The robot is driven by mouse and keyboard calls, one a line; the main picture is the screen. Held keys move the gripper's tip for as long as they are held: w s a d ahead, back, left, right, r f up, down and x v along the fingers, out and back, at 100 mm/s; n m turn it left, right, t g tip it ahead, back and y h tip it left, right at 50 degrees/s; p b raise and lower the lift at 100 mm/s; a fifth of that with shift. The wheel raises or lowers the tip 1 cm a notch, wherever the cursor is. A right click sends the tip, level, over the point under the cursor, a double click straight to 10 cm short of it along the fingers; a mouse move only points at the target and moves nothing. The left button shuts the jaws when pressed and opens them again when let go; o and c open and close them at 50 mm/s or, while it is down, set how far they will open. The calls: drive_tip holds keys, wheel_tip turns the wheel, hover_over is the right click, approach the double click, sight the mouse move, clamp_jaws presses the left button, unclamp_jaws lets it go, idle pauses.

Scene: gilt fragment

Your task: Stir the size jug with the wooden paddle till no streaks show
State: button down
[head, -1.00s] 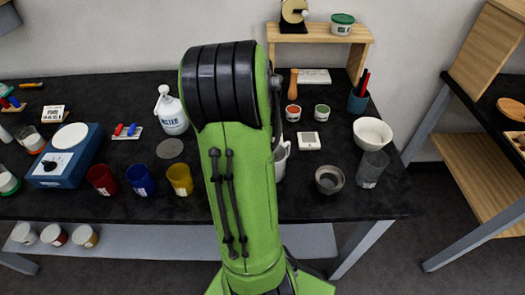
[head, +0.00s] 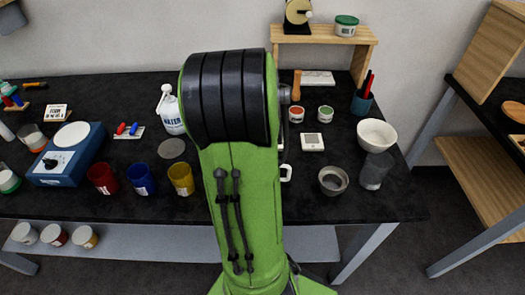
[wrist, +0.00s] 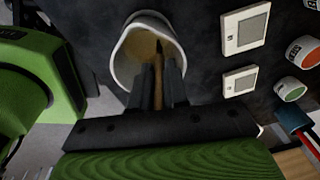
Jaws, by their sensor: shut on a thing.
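The white size jug (wrist: 118,62) stands open on the dark bench in the wrist view, with yellowish-brown liquid inside. The wooden paddle (wrist: 158,82) is a thin brown shaft running into the jug's mouth. My gripper (wrist: 160,78) is shut on the paddle, with its dark fingers at the near rim. In the head view my green arm hides the gripper, the paddle and most of the jug; only a white handle (head: 286,173) shows beside the arm.
A white square device (head: 312,141) and small tubs (head: 326,113) stand right of the jug. A grey bowl (head: 333,181) and grey cup (head: 374,171) are further right. Yellow cup (head: 181,179) and water bottle (head: 170,112) stand left of my arm.

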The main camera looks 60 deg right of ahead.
drive_tip(key=shift+w+d, duration=0.4)
drive_tip(key=shift+d, duration=0.1)
wheel_tip(320, 180, up, 10)
drive_tip(key=p, duration=0.8)
drive_tip(key=shift+w+a, duration=0.25)
drive_tip(key=shift+a, duration=0.15)
drive_tip(key=shift+f, duration=0.1)
wheel_tip(320, 180, up, 5)
drive_tip(key=p, duration=0.4)
drive_tip(key=shift+s, duration=0.1)
